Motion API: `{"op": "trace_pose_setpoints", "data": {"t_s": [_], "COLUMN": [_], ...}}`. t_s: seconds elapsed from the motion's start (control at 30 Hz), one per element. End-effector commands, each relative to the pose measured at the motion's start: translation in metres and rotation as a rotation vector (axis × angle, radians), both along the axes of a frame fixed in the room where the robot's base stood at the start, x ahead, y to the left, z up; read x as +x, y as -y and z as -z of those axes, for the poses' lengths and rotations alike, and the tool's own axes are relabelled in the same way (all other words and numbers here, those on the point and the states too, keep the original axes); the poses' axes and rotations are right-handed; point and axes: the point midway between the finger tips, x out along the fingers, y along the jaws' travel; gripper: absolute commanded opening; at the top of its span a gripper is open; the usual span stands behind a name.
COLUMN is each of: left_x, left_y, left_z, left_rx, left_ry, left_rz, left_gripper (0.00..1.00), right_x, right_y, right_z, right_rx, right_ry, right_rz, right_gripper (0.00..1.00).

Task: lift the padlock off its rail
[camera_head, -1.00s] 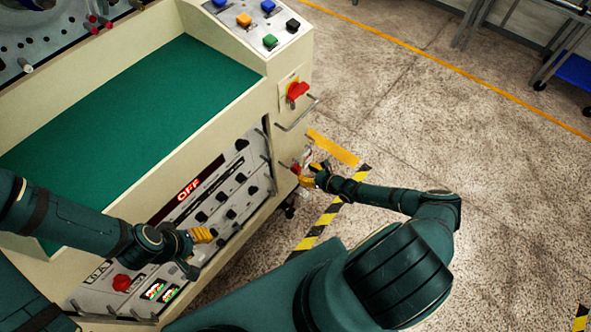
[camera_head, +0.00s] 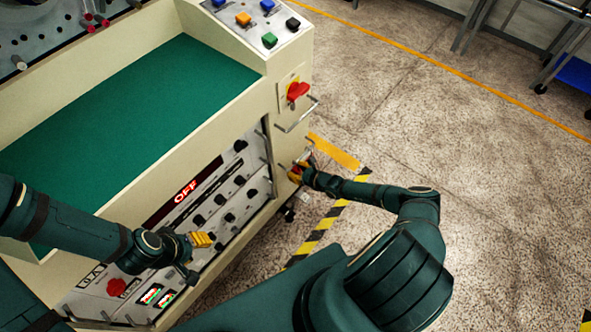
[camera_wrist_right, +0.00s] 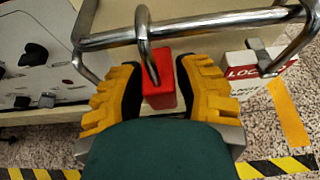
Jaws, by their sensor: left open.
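The red padlock (camera_wrist_right: 160,86) hangs by its grey shackle (camera_wrist_right: 147,45) around the metal rail (camera_wrist_right: 205,24) in the right wrist view. The rail is fixed to the machine's cream side. My right gripper (camera_wrist_right: 160,72) has one yellow finger on each side of the padlock body, very close to it. I cannot tell whether the pads press on it. In the head view my right gripper (camera_head: 297,173) is at the machine's lower right corner, and the padlock is mostly hidden there. My left gripper (camera_head: 203,240) is open and empty in front of the control panel.
The control panel (camera_head: 215,205) has several knobs and an OFF display. A red rotary switch (camera_head: 297,91) and a handle (camera_head: 300,117) sit above. The floor to the right (camera_head: 460,130) is clear.

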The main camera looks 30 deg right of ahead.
Motion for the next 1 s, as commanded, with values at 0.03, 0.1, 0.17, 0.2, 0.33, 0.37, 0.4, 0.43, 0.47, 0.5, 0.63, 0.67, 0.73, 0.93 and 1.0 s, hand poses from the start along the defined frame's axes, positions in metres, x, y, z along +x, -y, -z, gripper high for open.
{"op": "trace_pose_setpoints", "data": {"t_s": [0.03,0.1,0.17,0.2,0.33,0.37,0.4,0.43,0.47,0.5,0.63,0.67,0.73,0.93,1.0], "left_x": [0.0,0.0,0.0,0.0,0.0,0.0,0.0,0.0,0.0,0.0,0.0,0.0,0.0,0.0,0.0], "left_y": [0.0,0.0,0.0,0.0,0.0,0.0,0.0,0.0,0.0,0.0,0.0,0.0,0.0,0.0,0.0], "left_z": [0.0,0.0,0.0,0.0,0.0,0.0,-0.001,-0.002,-0.003,-0.004,-0.009,-0.01,-0.013,-0.02,-0.022], "left_rx": [0.0,0.0,0.0,0.0,0.0,0.0,0.0,0.0,0.0,0.0,0.0,0.0,0.0,0.0,0.0], "left_ry": [0.0,0.0,0.0,0.0,0.0,0.0,0.0,0.0,0.0,0.0,0.0,0.0,0.0,0.0,0.0], "left_rz": [0.0,0.0,0.0,0.0,0.0,0.0,0.0,0.0,0.0,0.0,0.0,0.0,0.0,0.0,0.0], "left_gripper": [0.45,0.45,0.45,0.45,0.45,0.45,0.45,0.45,0.45,0.45,0.45,0.45,0.45,0.45,0.45], "right_x": [0.0,0.0,0.0,0.0,0.0,0.0,0.0,0.0,0.0,0.0,0.0,0.0,0.0,0.0,0.0], "right_y": [0.0,0.0,0.0,0.0,0.0,0.0,0.0,0.0,0.0,0.0,0.0,0.0,0.0,0.0,0.0], "right_z": [0.0,0.0,0.0,0.0,0.0,-0.001,-0.001,-0.002,-0.003,-0.004,-0.009,-0.01,-0.013,-0.02,-0.022], "right_rx": [0.0,0.0,0.0,0.0,0.0,0.0,0.0,0.0,0.0,0.0,0.0,0.0,0.0,0.0,0.0], "right_ry": [0.0,0.0,0.0,0.0,0.0,0.0,0.0,0.0,0.0,0.0,0.0,0.0,0.0,0.001,0.001], "right_rz": [0.0,0.0,0.0,0.0,0.0,0.0,0.0,0.0,0.0,0.0,0.0,0.0,0.0,0.0,0.0], "right_gripper": [0.1,0.0,0.0,0.0,0.0,0.0,0.0,0.0,0.0,0.0,0.0,0.0,0.0,0.0,0.0]}}
